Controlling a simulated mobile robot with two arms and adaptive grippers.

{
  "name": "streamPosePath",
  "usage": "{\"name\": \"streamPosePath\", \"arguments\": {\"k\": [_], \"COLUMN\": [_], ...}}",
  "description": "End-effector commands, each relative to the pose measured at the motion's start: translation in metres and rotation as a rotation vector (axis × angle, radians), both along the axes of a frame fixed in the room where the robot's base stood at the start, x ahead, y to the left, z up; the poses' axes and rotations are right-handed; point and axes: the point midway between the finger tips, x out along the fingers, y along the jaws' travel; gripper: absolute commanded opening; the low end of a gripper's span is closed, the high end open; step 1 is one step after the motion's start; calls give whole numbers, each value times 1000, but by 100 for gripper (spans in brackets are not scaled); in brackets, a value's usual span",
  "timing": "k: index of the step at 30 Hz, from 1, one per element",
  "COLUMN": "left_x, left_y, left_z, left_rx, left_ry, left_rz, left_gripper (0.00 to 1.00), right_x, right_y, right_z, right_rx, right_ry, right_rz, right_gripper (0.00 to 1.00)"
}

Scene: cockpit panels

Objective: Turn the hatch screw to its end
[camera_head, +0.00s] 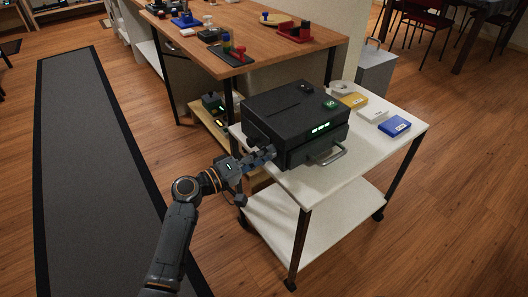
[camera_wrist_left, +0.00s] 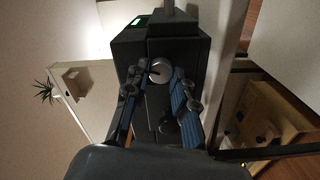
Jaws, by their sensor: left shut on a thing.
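A black box (camera_head: 295,120) with a green-lit front display and a front handle stands on the white cart. My left gripper (camera_head: 266,155) reaches its left side from the left. In the left wrist view, a round silver screw head (camera_wrist_left: 160,71) with a dark mark sits on the box's dark side face. The two blue-padded fingers of my left gripper (camera_wrist_left: 159,82) are on either side of the screw head, shut on it. A darker round knob (camera_wrist_left: 168,125) lies below it in that view. The head view hides the screw behind the gripper. My right gripper is not in view.
The white cart (camera_head: 353,188) also carries a yellow case (camera_head: 353,100), a white case (camera_head: 373,115), a blue case (camera_head: 394,126) and a white roll (camera_head: 342,87). A wooden table (camera_head: 240,25) with several small devices stands behind.

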Motion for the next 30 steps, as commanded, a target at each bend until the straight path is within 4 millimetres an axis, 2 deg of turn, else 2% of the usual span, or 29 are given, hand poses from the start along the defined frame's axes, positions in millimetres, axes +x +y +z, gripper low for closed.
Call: {"name": "streamPosePath", "arguments": {"k": [10, 12, 18, 30], "left_x": [0, 0, 0, 0], "left_y": [0, 0, 0, 1], "left_z": [-1, -1, -2, -3], "left_rx": [-141, -160, -195, -209], "left_ry": [199, 225, 273, 291], "left_rz": [0, 0, 1, 1], "left_gripper": [0, 0, 0, 0], "right_x": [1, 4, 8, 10], "right_y": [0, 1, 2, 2], "right_z": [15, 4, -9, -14], "right_rx": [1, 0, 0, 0], "right_ry": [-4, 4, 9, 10], "right_rz": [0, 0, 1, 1], "right_gripper": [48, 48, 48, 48]}}
